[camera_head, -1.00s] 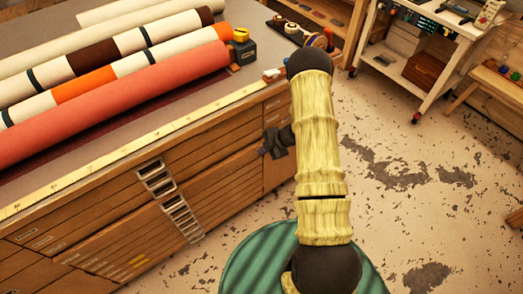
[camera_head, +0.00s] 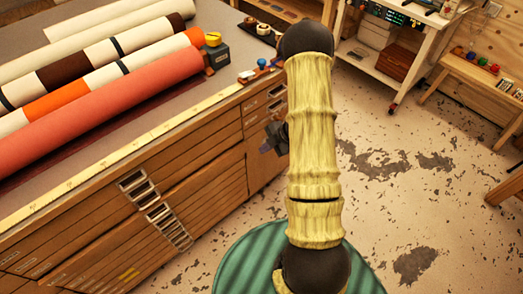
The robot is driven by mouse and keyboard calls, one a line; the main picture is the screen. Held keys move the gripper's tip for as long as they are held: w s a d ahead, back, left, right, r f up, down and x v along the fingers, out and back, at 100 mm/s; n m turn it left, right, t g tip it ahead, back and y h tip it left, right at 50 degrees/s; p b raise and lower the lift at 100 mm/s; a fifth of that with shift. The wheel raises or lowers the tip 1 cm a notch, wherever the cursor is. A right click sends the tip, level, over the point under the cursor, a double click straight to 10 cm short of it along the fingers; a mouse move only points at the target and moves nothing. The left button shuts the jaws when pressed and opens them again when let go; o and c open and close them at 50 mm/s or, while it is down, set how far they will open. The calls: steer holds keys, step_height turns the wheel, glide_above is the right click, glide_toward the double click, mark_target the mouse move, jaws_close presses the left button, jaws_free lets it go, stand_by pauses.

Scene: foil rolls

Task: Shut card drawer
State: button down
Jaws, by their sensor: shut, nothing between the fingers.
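A long wooden cabinet (camera_head: 150,190) with many shallow drawers fills the left side. Its right end has a column of small drawers (camera_head: 255,118) with small label holders; I cannot tell which is the card drawer or whether one stands out, as my arm covers part of this end. My gripper (camera_head: 270,140) is dark, small and shut with nothing in it. It shows just left of my yellow arm, in front of the small-drawer column. I cannot tell whether it touches the cabinet front.
Several fabric or foil rolls (camera_head: 110,100) and a yellow measuring strip (camera_head: 120,152) lie on the cabinet top. A dark tape dispenser (camera_head: 213,54) stands near its right end. A white trolley (camera_head: 400,55) and a low wooden bench (camera_head: 470,85) stand beyond. Worn floor (camera_head: 400,190) is open at right.

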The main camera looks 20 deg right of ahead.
steer(key=shift+s, duration=0.2)
steer(key=c, duration=1.7)
jaws_free()
steer(key=shift+w+d+r, duration=0.1)
steer(key=shift+d+r, duration=0.05)
steer(key=shift+d, duration=0.05)
steer(key=shift+o, duration=0.8)
steer(key=w+r+m+t+h, duration=0.2)
steer(key=w+r+m+h, duration=0.1)
steer(key=r, duration=0.4)
steer(key=shift+w+a+m, duration=0.2)
steer(key=shift+m, duration=0.6)
step_height(320, 180, up, 7)
steer(key=s+a+m+h, duration=0.2)
steer(key=m+h, duration=0.1)
steer(key=m, duration=0.3)
steer(key=s+a+r+m+g, duration=0.1)
steer(key=s+a+r+m, duration=0.2)
steer(key=s, duration=0.5)
steer(key=s+a+r+m+g, duration=0.2)
steer(key=s+a+r+m, duration=0.2)
steer(key=s+a+m, duration=0.2)
steer(key=s, duration=0.2)
steer(key=shift+s+m, duration=0.4)
steer(key=shift+d+r, duration=0.1)
